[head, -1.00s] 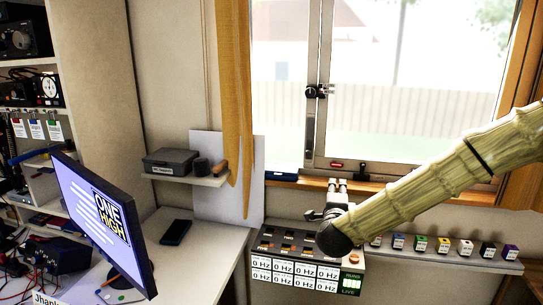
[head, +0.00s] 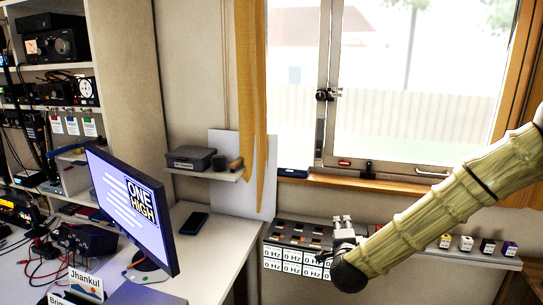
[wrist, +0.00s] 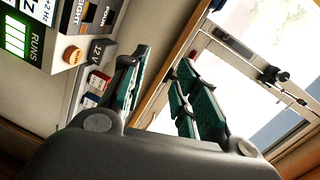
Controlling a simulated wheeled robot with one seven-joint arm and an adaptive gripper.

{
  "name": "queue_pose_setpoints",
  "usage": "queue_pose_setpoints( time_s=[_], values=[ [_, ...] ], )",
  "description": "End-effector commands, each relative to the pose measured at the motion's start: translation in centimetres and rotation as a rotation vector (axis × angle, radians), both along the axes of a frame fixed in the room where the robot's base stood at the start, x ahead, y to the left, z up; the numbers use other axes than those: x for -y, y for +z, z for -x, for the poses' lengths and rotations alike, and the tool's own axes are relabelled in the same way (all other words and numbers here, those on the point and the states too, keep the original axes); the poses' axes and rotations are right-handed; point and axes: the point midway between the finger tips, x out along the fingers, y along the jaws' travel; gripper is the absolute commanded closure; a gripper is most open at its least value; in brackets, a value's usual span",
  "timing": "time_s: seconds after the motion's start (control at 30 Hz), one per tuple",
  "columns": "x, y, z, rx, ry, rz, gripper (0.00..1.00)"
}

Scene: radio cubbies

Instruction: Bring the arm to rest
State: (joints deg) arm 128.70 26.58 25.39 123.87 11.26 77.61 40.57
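My arm (head: 430,225) comes in from the right as a ribbed tan link. It slants down to a dark joint in front of the wall shelf. My gripper (head: 344,222) points up and away beyond that joint, small and partly hidden by it, just above the box with Hz displays (head: 290,262). In the wrist view my gripper (wrist: 162,82) shows green-padded fingers spread apart with nothing between them. The box's green RUNS display (wrist: 15,38) and orange button (wrist: 73,55) are at the upper left there.
Small coloured cubes (head: 466,243) stand on the wall shelf right of my arm. The window (head: 410,100) and its sill are behind. A monitor (head: 130,208), black phone (head: 195,222) and desk (head: 215,245) are at left. A small shelf holds a dark case (head: 190,158).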

Motion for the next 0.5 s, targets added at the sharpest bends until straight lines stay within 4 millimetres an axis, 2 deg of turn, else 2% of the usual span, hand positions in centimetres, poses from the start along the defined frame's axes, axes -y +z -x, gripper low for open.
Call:
queue_pose_setpoints(
  time_s=[0.17,0.27,0.3,0.37,0.5],
  values=[
    [-1.6,-5.4,2.2,-0.125,0.083,0.095,0.7],
    [-2.4,-9.6,4.4,-0.222,0.15,0.17,0.7],
    [-2.8,-11.6,5.7,-0.27,0.186,0.206,0.7],
    [-3.2,-14.4,7.6,-0.341,0.239,0.258,0.7],
    [-3.8,-20.6,12.9,-0.503,0.369,0.375,0.7]
  ],
)
